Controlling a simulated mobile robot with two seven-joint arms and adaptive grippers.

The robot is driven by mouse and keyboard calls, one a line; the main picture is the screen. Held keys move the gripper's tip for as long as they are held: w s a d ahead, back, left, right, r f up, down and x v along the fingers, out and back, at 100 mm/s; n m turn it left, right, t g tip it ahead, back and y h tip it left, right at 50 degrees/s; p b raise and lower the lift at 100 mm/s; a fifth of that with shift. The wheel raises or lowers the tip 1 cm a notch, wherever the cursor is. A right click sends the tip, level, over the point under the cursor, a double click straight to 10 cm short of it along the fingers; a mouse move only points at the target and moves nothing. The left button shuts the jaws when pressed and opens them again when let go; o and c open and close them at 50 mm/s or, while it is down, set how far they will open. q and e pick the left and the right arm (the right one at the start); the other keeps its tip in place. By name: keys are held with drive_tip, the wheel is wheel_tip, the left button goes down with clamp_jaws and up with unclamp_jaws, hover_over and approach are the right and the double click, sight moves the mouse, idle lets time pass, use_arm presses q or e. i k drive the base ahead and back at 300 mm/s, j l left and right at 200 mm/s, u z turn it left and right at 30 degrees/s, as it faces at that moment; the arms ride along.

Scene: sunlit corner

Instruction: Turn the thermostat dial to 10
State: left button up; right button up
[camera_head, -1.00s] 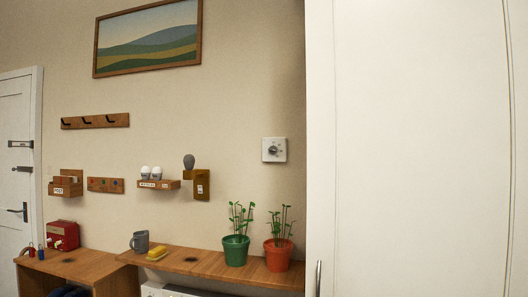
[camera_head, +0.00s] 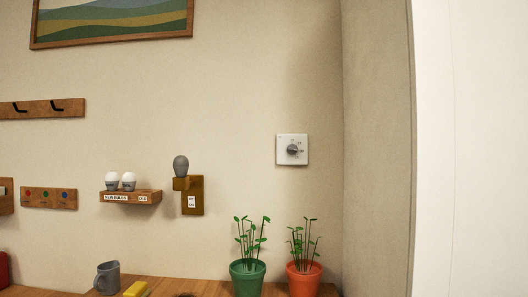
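The thermostat (camera_head: 281,143) is a white square plate on the beige wall, right of the middle of the head view. Its round grey dial (camera_head: 292,149) sits on the plate with small dark marks around it. The marks are too small to read, so I cannot tell the setting. Neither of my grippers shows in the view, and nothing touches the dial.
Below the thermostat, a green pot (camera_head: 247,279) and an orange pot (camera_head: 304,280) with seedlings stand on a wooden shelf (camera_head: 212,287). A grey mug (camera_head: 107,278) and yellow sponge (camera_head: 136,289) are left of them. A white panel (camera_head: 475,150) stands at right.

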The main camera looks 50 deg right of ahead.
sight(292, 150)
drive_tip(key=i, duration=1.5)
drive_tip(key=i+z, duration=0.15)
drive_tip(key=z, duration=0.3)
drive_tip(key=i+z, duration=0.1)
drive_tip(key=z, duration=0.35)
drive_tip(key=i+j+z, duration=0.1)
drive_tip(key=z, duration=1.95)
drive_tip(key=j, duration=0.05)
